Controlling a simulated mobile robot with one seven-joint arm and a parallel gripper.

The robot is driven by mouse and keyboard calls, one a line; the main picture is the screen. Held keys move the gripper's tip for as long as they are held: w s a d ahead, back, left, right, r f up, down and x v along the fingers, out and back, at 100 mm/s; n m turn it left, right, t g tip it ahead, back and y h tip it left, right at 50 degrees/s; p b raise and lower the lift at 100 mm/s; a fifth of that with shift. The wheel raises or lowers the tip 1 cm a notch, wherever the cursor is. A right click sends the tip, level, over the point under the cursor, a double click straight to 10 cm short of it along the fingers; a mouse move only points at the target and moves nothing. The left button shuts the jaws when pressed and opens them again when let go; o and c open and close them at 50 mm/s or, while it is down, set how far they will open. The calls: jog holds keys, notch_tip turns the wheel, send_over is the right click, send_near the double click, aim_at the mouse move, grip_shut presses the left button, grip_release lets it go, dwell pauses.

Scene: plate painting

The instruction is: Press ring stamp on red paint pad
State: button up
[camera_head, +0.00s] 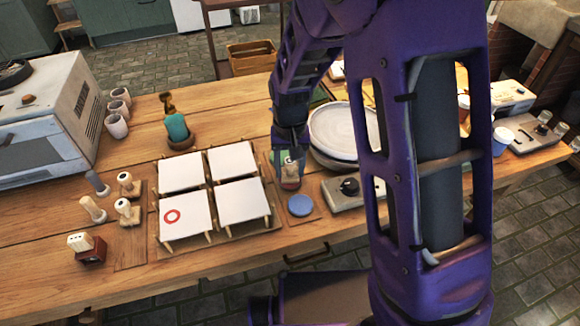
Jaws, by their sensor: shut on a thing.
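My gripper (290,157) points down near the middle of the table and is shut on a small light-topped stamp (290,168). The stamp is upright over the red paint pad (289,184), which is partly hidden beneath it. I cannot tell whether the stamp's face touches the pad, nor see its ring shape. A blue paint pad (300,205) lies just in front of the red one. White square tiles stand on small legs to the left; the front-left tile (185,228) bears a red ring print (172,216).
Several other stamps, such as a pale one (92,209), stand at the left by a wooden board. A round grey wheel (335,128) and a control box (352,191) lie close to the right of my gripper.

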jog(key=shift+r+p, duration=2.65)
jog(key=shift+r, duration=0.85)
jog(key=shift+a, duration=0.15)
